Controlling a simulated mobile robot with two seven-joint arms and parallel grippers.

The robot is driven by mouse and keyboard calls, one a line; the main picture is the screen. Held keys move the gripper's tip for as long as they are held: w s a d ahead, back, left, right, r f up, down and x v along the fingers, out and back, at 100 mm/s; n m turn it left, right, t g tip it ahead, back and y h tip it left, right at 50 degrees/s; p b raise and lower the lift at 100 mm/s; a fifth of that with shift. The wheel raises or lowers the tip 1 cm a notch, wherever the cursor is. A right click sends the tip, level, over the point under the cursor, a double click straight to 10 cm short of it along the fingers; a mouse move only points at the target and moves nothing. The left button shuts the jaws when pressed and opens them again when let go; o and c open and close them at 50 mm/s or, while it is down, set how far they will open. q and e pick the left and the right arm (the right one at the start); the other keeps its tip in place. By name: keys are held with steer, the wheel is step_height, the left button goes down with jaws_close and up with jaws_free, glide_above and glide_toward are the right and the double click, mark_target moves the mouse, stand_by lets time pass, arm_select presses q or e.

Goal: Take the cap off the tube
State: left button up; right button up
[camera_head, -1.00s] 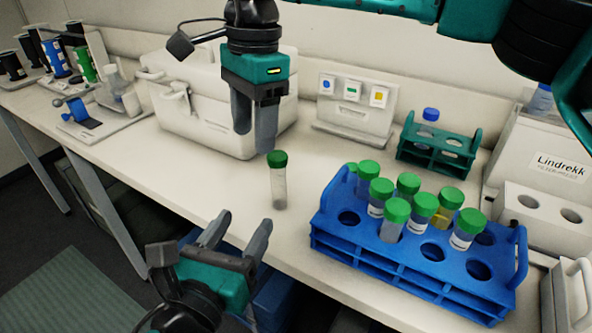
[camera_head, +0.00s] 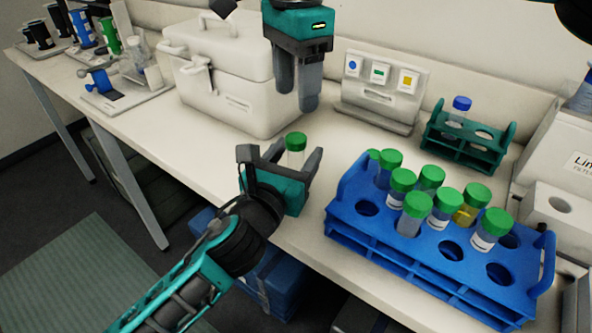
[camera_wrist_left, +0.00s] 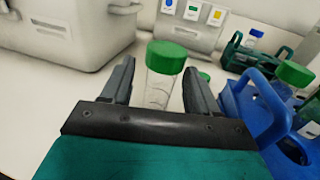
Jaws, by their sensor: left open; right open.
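The tube (camera_wrist_left: 160,88) is clear with a green cap (camera_head: 296,138) and stands upright on the bench, apart from the blue rack. The cap is on it; it also shows in the left wrist view (camera_wrist_left: 167,56). My left gripper (camera_head: 292,160) is open, with its fingers on either side of the tube in the left wrist view; contact cannot be told. The tube's lower part is hidden behind this gripper in the head view. My right gripper (camera_head: 297,100) points down above and behind the cap, and its fingers are apart and empty.
A blue rack (camera_head: 400,261) with several green-capped tubes stands close on the right. A white cooler box (camera_head: 215,93) is behind on the left. A label stand (camera_head: 380,92) and a green rack (camera_head: 462,147) with a blue-capped tube are at the back.

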arm_select(q)
steer(key=shift+x, duration=0.95)
steer(key=shift+s, duration=0.1)
jaws_close()
